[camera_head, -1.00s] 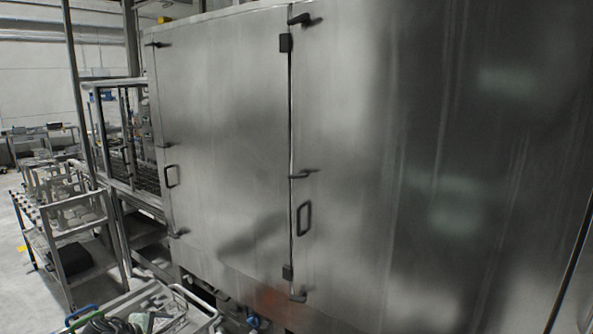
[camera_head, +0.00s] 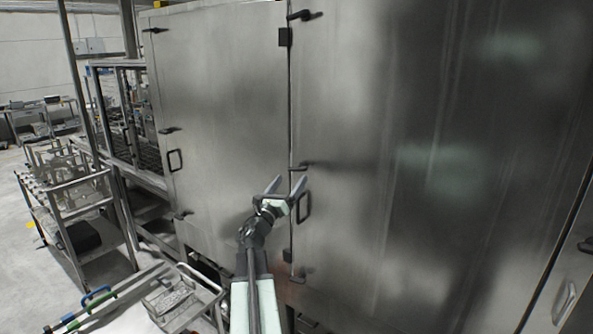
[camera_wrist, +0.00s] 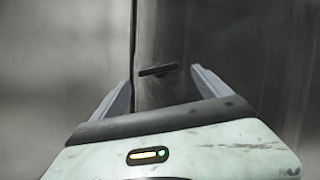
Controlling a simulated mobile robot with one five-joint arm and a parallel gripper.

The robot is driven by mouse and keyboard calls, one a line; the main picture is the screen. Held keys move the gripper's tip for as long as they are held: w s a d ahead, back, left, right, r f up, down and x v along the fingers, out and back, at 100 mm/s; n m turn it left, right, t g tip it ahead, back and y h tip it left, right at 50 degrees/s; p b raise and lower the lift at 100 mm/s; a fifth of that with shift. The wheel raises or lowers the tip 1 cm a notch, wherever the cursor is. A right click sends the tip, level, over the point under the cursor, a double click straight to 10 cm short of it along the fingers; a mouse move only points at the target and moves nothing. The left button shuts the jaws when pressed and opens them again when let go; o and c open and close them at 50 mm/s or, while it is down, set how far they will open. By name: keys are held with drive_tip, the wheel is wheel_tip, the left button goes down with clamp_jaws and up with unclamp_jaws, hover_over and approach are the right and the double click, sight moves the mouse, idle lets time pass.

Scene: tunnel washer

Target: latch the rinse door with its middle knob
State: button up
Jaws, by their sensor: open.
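Two large steel doors stand side by side, and I cannot tell by any label which is the rinse door. The right door (camera_head: 370,120) has a dark middle knob (camera_head: 303,166) by the seam between them, lying about level and pointing right. My gripper (camera_head: 288,183) is open just below and in front of this knob, its fingers pointing up at the seam. In the wrist view the middle knob (camera_wrist: 157,70) shows between the two spread fingers, beyond them and apart from both. Nothing is held.
The right door also has a top knob (camera_head: 304,15), a bottom knob (camera_head: 297,278) and a pull handle (camera_head: 304,207) close to my gripper. The left door (camera_head: 220,110) has its own knobs and handle. Trolleys (camera_head: 75,215) and a wire basket (camera_head: 175,300) stand at the left.

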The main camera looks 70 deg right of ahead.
sight(300, 168)
drive_tip(key=p+x, duration=0.1)
drive_tip(key=x, duration=0.4)
drive_tip(key=c, duration=1.4)
drive_tip(key=shift+o, duration=0.2)
drive_tip(key=shift+w+d+f+m+g, duration=0.15)
drive_tip(key=shift+m+g, duration=0.15)
drive_tip(key=shift+m, duration=0.7)
drive_tip(key=m+g, duration=0.1)
drive_tip(key=m, duration=0.1)
drive_tip(key=shift+m+g+y, duration=0.3)
drive_tip(key=o, duration=1.4)
drive_tip(key=shift+c, duration=0.2)
